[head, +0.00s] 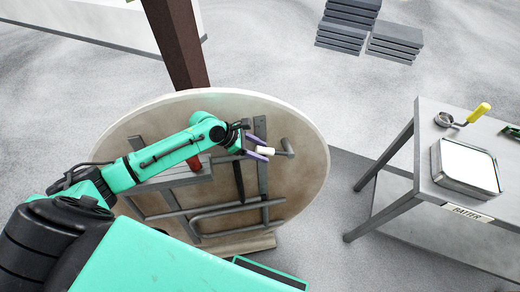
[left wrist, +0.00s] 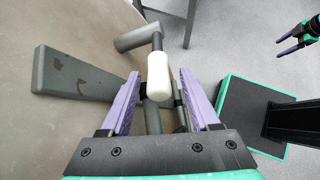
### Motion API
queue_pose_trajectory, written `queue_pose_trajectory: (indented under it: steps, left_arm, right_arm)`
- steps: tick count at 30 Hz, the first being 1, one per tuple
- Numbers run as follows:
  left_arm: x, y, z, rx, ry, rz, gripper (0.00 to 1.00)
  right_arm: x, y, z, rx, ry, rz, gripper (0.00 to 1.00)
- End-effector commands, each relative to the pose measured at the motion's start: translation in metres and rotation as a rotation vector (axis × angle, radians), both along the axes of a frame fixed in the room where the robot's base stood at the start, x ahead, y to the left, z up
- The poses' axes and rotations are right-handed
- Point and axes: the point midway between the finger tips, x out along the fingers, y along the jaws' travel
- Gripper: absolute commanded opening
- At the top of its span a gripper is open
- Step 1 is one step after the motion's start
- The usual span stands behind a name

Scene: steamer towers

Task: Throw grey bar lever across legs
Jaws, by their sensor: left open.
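The lever is a grey bar with a white grip (head: 265,150), near the right side of a round tabletop (head: 303,195) whose underside faces me. In the left wrist view the white grip (left wrist: 158,75) lies between the purple fingers of my left gripper (left wrist: 156,92), which stand apart with gaps on both sides. My left gripper also shows at the grip in the head view (head: 254,150). Grey folded legs (head: 240,206) and bars lie across the underside. My right gripper (left wrist: 286,40) shows at the upper right of the left wrist view, fingers apart and empty.
A brown post (head: 178,45) stands behind the round top. A grey side table (head: 425,160) on the right holds a metal tray (head: 466,168) and a yellow-handled tool (head: 478,112). Dark stacked slabs (head: 395,40) lie on the floor behind. The floor between is clear.

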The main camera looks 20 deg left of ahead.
Motion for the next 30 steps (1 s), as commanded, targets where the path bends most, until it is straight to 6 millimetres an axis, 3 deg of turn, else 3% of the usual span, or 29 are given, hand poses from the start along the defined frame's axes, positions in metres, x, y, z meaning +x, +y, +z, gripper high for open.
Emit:
queue_pose_trajectory:
  steps: [3,4,8,9,30]
  left_arm:
    - [-0.0002,0.0004,0.0000,0.000,0.000,0.000,0.62]
    - [-0.0002,0.0004,-0.0001,0.000,0.000,0.000,0.55]
    - [-0.0003,0.0006,0.0000,0.000,0.001,0.001,0.05]
    - [-0.0003,0.0006,0.0000,0.000,0.001,0.001,0.00]
    - [0.0000,0.0006,0.0009,-0.002,-0.001,0.001,0.00]
  right_arm:
    - [0.0000,0.0002,-0.0001,0.000,0.000,0.000,0.73]
    - [0.0000,0.0002,-0.0001,0.000,0.000,0.000,0.73]
    - [0.0000,0.0002,-0.0001,0.000,0.000,0.000,0.73]
    - [0.0000,0.0002,-0.0001,0.000,0.000,0.000,0.73]
    - [-0.0002,0.0003,0.0000,0.000,0.000,0.000,0.73]
